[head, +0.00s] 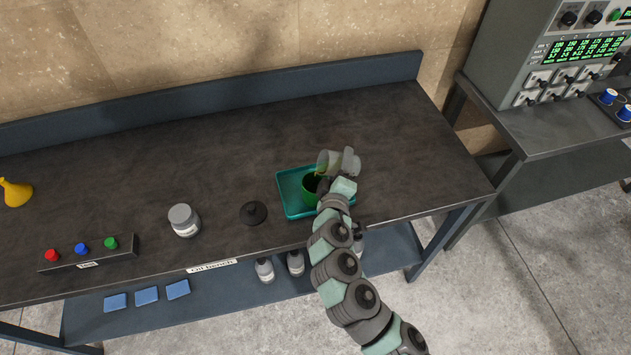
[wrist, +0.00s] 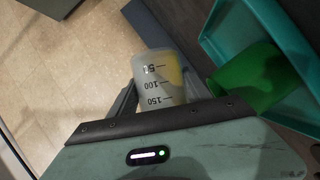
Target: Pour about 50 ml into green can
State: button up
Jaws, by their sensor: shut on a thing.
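My gripper (head: 347,164) is shut on a translucent measuring beaker (head: 329,160). The beaker is tilted, with its mouth toward the left, over the green can (head: 311,186). The green can also shows in the wrist view (wrist: 243,82), beside the beaker's mouth. It stands in a teal tray (head: 291,203). My arm partly hides the can and tray in the head view. The liquid level inside the can is hidden.
A black round lid (head: 253,213) lies left of the tray. A grey-lidded jar (head: 184,220) stands further left. A box with red, blue and green knobs (head: 88,254) is near the front edge. A yellow funnel-like item (head: 15,192) is at far left. The bench's back is clear.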

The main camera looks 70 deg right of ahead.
jog(key=shift+r+n+b, duration=0.25)
jog(key=shift+n+b, duration=0.1)
jog(key=shift+n, duration=0.05)
dwell(0.8)
jog(key=p, duration=0.1)
jog(key=r+m+p, duration=0.1)
jog(key=p, duration=0.1)
jog(key=shift+s+d+m, duration=0.1)
jog(key=shift+s+m, duration=0.1)
jog(key=shift+m, duration=0.1)
jog(key=m+p, duration=0.1)
jog(key=p, duration=0.1)
jog(key=shift+r+y+p, duration=0.25)
jog(key=shift+y+p, duration=0.1)
jog(key=shift+y, duration=0.05)
jog(key=shift+w+f+m+y, duration=0.15)
jog(key=shift+f+m+y, duration=0.15)
jog(key=shift+m, duration=0.1)
jog(key=shift+f, duration=0.3)
jog(key=shift+r+t, duration=0.15)
jog(key=shift+t, duration=0.15)
jog(key=shift+r+p, duration=0.1)
jog(key=shift+p, duration=0.45)
jog(key=shift+d+f+m+t+y+p, duration=0.1)
jog(key=shift+f+m+t+y+p, duration=0.3)
jog(key=shift+m+p, duration=0.6)
jog(key=shift+s+f, duration=0.2)
jog(key=shift+f, duration=0.1)
